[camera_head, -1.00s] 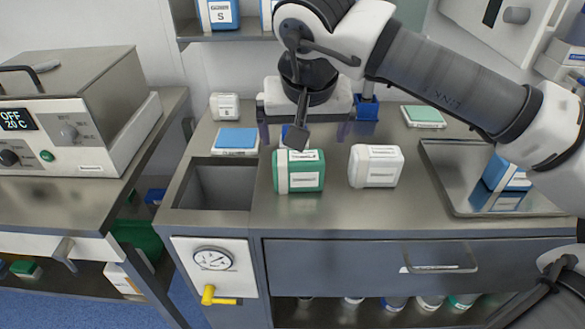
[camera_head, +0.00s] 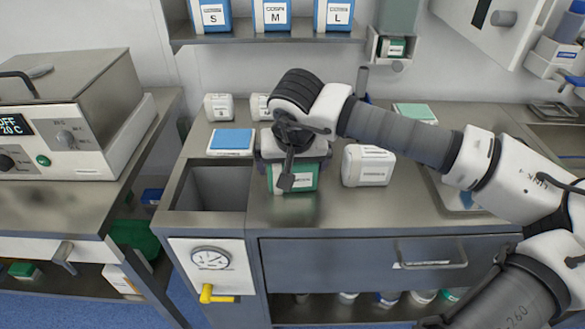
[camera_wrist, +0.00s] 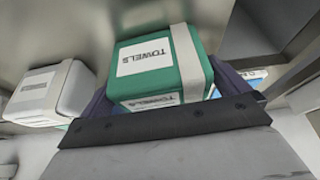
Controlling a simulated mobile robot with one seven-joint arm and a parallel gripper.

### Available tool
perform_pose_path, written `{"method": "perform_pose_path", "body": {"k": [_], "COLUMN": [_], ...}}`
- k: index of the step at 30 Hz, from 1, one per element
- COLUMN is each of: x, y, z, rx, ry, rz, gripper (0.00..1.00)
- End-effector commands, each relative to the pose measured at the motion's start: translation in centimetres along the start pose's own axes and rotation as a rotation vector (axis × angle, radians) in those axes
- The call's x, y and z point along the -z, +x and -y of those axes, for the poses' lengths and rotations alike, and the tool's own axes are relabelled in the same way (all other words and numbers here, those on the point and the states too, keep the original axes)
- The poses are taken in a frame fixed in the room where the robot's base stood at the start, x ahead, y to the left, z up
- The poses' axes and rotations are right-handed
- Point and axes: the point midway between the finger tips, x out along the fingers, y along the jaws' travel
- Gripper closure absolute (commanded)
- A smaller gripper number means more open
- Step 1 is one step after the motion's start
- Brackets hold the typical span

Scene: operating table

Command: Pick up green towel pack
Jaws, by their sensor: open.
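The green towel pack (camera_head: 294,178) stands on the steel counter right of the sunken bin. It has a white band and a white label. My gripper (camera_head: 290,158) is over it from above and behind, hiding its top in the head view. In the wrist view the green towel pack (camera_wrist: 158,70) reads "TOWELS" and sits between the dark fingers of my gripper (camera_wrist: 165,90), one on each side. The jaws are open; I cannot tell whether either finger touches the pack.
A white pack (camera_head: 368,165) stands close to the right; it also shows in the wrist view (camera_wrist: 48,92). A blue-topped pack (camera_head: 231,142) lies behind the open bin (camera_head: 216,188). A shelf with glove boxes (camera_head: 272,38) hangs above the back. The counter's front strip is clear.

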Motion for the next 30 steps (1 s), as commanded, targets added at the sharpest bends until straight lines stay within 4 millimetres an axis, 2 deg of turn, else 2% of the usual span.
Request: {"method": "perform_pose_path", "body": {"k": [4, 12, 23, 26, 30], "x": [0.0, 0.0, 0.3, 0.7, 1.7], "y": [0.0, -0.1, -0.7, -1.5, -3.9], "z": [0.0, 0.0, 0.0, -0.1, 0.0], "rx": [0.0, 0.0, -0.002, -0.003, -0.003], "ry": [0.0, 0.0, 0.0, 0.0, 0.001], "rz": [0.0, -0.001, -0.003, -0.003, -0.005], "gripper": [0.01, 0.35, 0.35, 0.35, 0.35]}}
